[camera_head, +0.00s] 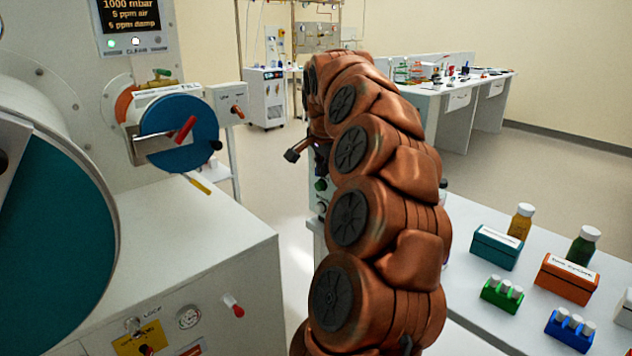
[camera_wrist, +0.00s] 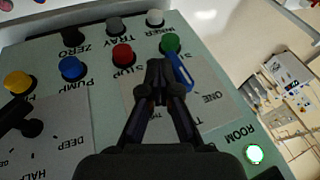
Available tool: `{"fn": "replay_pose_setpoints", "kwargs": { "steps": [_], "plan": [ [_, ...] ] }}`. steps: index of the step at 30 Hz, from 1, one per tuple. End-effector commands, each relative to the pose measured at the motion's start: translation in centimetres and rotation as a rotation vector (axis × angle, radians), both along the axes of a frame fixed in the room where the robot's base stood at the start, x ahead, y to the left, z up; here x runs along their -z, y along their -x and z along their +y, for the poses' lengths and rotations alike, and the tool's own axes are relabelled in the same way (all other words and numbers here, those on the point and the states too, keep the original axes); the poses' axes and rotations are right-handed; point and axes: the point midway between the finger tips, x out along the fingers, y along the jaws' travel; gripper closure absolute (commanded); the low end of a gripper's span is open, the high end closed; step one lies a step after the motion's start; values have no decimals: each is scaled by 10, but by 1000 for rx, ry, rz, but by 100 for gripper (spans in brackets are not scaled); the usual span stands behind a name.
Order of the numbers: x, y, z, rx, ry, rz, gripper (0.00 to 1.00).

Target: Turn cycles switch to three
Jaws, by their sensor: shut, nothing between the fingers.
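In the wrist view, a pale green control panel (camera_wrist: 230,108) appears upside down. My gripper (camera_wrist: 158,66) is shut and empty, its tips over the panel near the red STOP button (camera_wrist: 122,54) and the green button (camera_wrist: 169,43). A grey plate (camera_wrist: 210,106) under the fingers bears the word ONE; its other words are mostly covered. A blue lever-like part (camera_wrist: 181,73) shows just right of the fingertips. I cannot tell whether they touch it, and my fingers hide the plate's middle.
The panel also carries blue (camera_wrist: 72,68), yellow (camera_wrist: 17,82), grey and white buttons, a lit button (camera_wrist: 254,153), and a black knob (camera_wrist: 14,116) beside a DEEP/HALF plate. In the head view, a bench (camera_head: 468,290) with boxes and bottles stands right; the glovebox (camera_head: 170,270) stands left.

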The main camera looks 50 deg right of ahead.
Motion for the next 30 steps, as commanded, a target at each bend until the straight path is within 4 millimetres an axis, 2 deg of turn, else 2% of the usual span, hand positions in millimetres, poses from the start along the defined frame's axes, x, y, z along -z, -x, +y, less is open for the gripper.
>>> {"fn": "replay_pose_setpoints", "kwargs": {
  "steps": [1, 20, 30],
  "plan": [
    [6, 1, -1, 3, 2, -12, 100],
    [8, 5, -3, 7, 20, -179, 100],
    [13, 7, -3, 7, 36, -328, 100]
  ]
}}
